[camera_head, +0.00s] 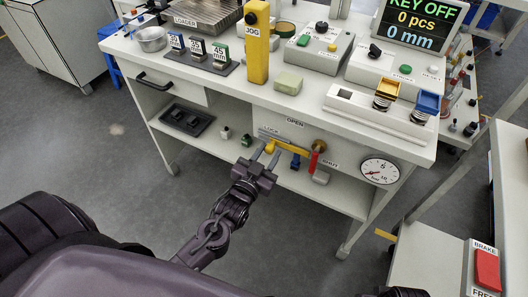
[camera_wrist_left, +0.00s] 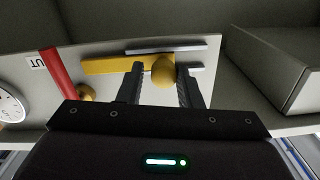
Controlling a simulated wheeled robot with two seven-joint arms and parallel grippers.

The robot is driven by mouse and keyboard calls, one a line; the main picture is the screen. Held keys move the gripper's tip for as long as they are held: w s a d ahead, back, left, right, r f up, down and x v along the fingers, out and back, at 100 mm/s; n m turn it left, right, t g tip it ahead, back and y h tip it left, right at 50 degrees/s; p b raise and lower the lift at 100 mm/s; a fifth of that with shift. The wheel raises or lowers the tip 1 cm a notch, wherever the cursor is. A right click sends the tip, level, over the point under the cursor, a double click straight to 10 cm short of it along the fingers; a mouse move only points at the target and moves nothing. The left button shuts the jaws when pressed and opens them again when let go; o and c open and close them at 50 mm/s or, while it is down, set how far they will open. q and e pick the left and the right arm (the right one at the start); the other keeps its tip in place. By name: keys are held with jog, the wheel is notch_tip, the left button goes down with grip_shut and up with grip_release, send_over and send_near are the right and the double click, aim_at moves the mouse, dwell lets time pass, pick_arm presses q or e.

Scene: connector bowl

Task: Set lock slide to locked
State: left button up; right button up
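The lock slide is a yellow bar (camera_head: 288,149) on the front panel of the bench, below the LOCK (camera_head: 271,130) and OPEN (camera_head: 294,122) labels. In the left wrist view the yellow bar (camera_wrist_left: 110,65) runs along a grey rail (camera_wrist_left: 170,48) and has a round yellow knob (camera_wrist_left: 163,71). My left gripper (camera_head: 267,155) is at the panel, in front of the knob end. In the left wrist view its open fingers (camera_wrist_left: 161,85) stand on either side of the knob, with visible gaps. My right gripper is not in view.
A round gauge (camera_head: 379,172) is farther right. A grey box-like part (camera_wrist_left: 275,65) is near the fingers in the wrist view.

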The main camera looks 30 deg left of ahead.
pick_arm(q)
jog(key=o, duration=0.3)
jog(key=shift+d, duration=0.15)
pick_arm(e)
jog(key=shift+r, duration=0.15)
pick_arm(q)
jog(key=shift+s, duration=0.1)
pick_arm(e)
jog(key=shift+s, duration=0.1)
pick_arm(q)
jog(key=s, duration=0.7)
jog(key=shift+s+p, duration=0.3)
jog(key=shift+p, duration=0.15)
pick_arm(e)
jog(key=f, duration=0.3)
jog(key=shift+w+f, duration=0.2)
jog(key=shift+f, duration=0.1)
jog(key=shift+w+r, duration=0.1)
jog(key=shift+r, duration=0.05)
